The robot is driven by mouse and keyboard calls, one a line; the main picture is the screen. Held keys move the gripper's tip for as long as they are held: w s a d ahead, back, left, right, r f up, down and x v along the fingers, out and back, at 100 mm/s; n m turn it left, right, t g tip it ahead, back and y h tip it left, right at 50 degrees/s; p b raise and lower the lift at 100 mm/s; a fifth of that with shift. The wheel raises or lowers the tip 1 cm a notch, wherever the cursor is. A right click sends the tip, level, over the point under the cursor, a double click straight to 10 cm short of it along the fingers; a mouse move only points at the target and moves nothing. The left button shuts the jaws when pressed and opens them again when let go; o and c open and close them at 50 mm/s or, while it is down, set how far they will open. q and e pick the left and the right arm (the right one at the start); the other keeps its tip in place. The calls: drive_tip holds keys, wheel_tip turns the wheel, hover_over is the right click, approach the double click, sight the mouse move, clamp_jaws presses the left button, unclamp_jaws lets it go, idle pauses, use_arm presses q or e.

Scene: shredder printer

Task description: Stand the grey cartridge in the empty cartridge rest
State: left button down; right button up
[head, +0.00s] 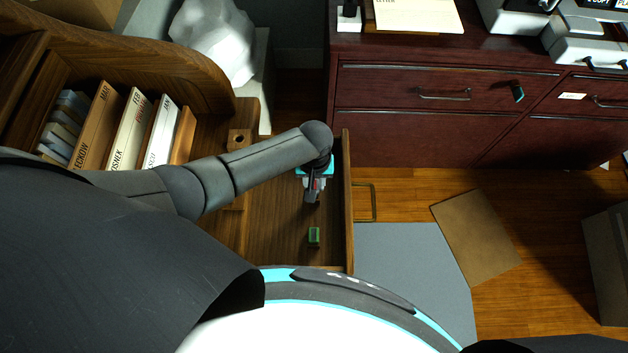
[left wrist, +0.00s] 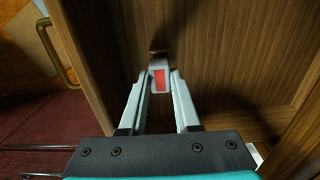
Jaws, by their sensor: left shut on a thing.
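My left gripper (head: 312,194) reaches down into an open wooden drawer (head: 275,245). It is shut on the grey cartridge, which carries a red label. In the left wrist view the cartridge (left wrist: 159,76) sits between the two fingertips (left wrist: 159,84), above the wooden drawer floor. A shadow lies on the floor just beyond it; I cannot tell whether the cartridge touches the floor. A small green block (head: 314,236) stands in the drawer, nearer to me. I cannot make out the empty cartridge rest for certain. My right gripper is not in view.
A wooden block with a dark hole (head: 239,138) is at the drawer's left side. Labelled binders (head: 128,131) stand in a shelf at left. A dark red cabinet (head: 430,125) is beyond the drawer. A brass handle (head: 370,202) sticks out from the drawer front.

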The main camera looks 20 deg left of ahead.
use_arm(q)
drive_tip(key=shift+f+b, duration=0.65)
drive_tip(key=shift+f, duration=0.3)
drive_tip(key=c, duration=0.5)
unclamp_jaws()
drive_tip(key=shift+c, duration=0.2)
wheel_tip(320, 180, up, 15)
drive_tip(key=p, duration=0.7)
drive_tip(key=shift+r, duration=0.15)
